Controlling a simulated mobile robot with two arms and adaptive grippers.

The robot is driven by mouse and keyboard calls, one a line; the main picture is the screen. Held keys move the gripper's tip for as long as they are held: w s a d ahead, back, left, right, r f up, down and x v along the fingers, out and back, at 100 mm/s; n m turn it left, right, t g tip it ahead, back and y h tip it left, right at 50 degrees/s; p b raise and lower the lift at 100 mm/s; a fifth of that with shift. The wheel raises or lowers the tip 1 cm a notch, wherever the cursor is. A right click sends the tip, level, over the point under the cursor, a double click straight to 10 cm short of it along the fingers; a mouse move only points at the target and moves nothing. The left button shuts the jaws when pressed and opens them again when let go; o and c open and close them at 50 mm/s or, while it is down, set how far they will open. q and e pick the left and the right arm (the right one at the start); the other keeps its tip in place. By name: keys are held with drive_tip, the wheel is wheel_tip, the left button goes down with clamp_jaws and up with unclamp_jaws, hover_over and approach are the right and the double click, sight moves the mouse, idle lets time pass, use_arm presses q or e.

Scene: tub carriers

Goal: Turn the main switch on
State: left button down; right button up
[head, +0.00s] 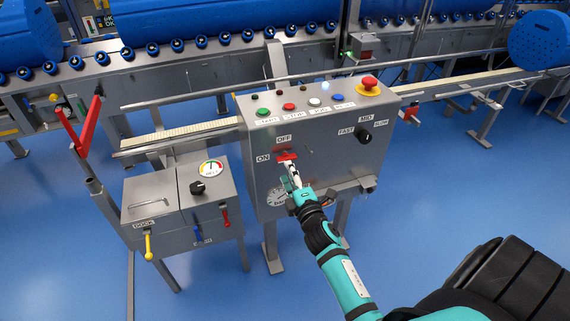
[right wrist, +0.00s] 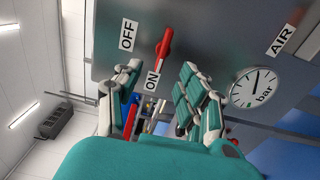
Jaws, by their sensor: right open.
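The main switch has a red handle (head: 287,156) on the front of the grey control box. The handle lies roughly level, in line with the ON label (head: 263,158) on its left. The OFF label (head: 284,139) is above it. In the right wrist view the red handle (right wrist: 164,42) shows clearly, with the ON label (right wrist: 152,80) close to one end and the OFF label (right wrist: 128,34) off to its side. My right gripper (head: 290,178) is just below and in front of the handle. Its fingers (right wrist: 162,92) are apart with nothing between them. My left gripper is not in view.
The control box (head: 330,150) carries coloured buttons, a red emergency knob (head: 369,83) and a black speed dial (head: 365,135). A pressure gauge (right wrist: 257,87) sits near my right gripper. A second box (head: 165,210) with levers stands to the left. Blue floor is free in front.

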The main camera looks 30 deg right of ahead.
drive_tip(key=v, duration=0.6)
drive_tip(key=shift+s, duration=0.1)
idle(0.3)
drive_tip(key=s+a+f+m+g+y+p, duration=0.1)
drive_tip(key=s+a+f+m+g, duration=0.2)
drive_tip(key=f, duration=0.7)
drive_tip(key=s+a+f+m+g+y+p, duration=0.1)
drive_tip(key=s+a+f+m+g+y, duration=0.3)
drive_tip(key=f, duration=0.6)
drive_tip(key=s+a+f+g+h+p, duration=0.1)
drive_tip(key=s+a+f, duration=0.1)
drive_tip(key=s+f, duration=0.65)
drive_tip(key=s+f+m+g, duration=0.2)
drive_tip(key=s+f, duration=0.3)
drive_tip(key=s, duration=0.3)
drive_tip(key=s+f+m+g+p, duration=0.1)
drive_tip(key=s+f+m+g, duration=0.1)
drive_tip(key=s+f, duration=0.3)
drive_tip(key=s+a+f+m+g, duration=0.1)
drive_tip(key=s+f+g, duration=0.3)
drive_tip(key=s, duration=0.9)
drive_tip(key=shift+f+m+p, duration=0.4)
drive_tip(key=shift+f+m, duration=0.1)
drive_tip(key=shift+f, duration=0.45)
